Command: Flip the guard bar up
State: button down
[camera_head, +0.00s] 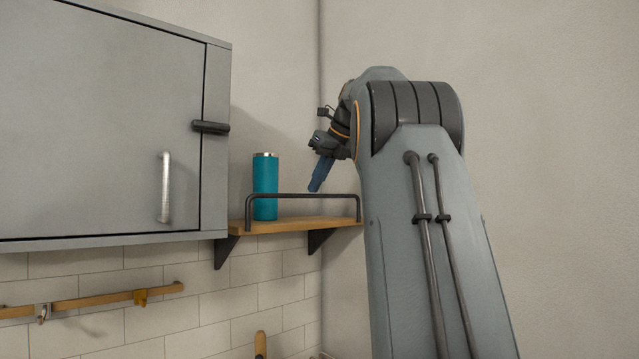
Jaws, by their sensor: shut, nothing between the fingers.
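The guard bar (300,195) is a dark thin rail along the front of a small wooden shelf (290,226). It stands upright above the shelf's front edge, with a post at each end. A teal bottle (265,180) with a silver top stands on the shelf behind the bar. My gripper (315,189) has blue fingers and is shut and empty. It points down and shows just above the right half of the bar. I cannot tell whether its tips touch the bar or how far apart they are in depth.
A grey wall cabinet (95,125) with a silver handle (164,187) is shut at the left. Below it is a wooden rail (95,301) with hooks. The wall meets a bare wall right of the shelf. A wooden handle (260,344) shows at the bottom.

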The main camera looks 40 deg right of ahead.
jog(key=shift+w+a+f, duration=0.2)
jog(key=shift+w+f, duration=0.05)
jog(key=shift+w, duration=0.2)
jog(key=shift+w+a+f, duration=0.1)
jog(key=shift+w+f, duration=0.15)
jog(key=shift+w, duration=0.2)
jog(key=shift+w+f, duration=0.2)
jog(key=shift+w, duration=0.4)
jog(key=shift+s+d+r, duration=0.15)
jog(key=shift+s+r, duration=0.05)
jog(key=shift+s, duration=0.25)
jog(key=shift+s+d+r, duration=0.1)
jog(key=shift+s+r, duration=0.05)
jog(key=shift+s, duration=0.25)
jog(key=shift+w+f, duration=0.1)
jog(key=shift+w, duration=0.15)
jog(key=v, duration=0.8)
jog(key=shift+s+b, duration=0.25)
jog(key=shift+b, duration=0.1)
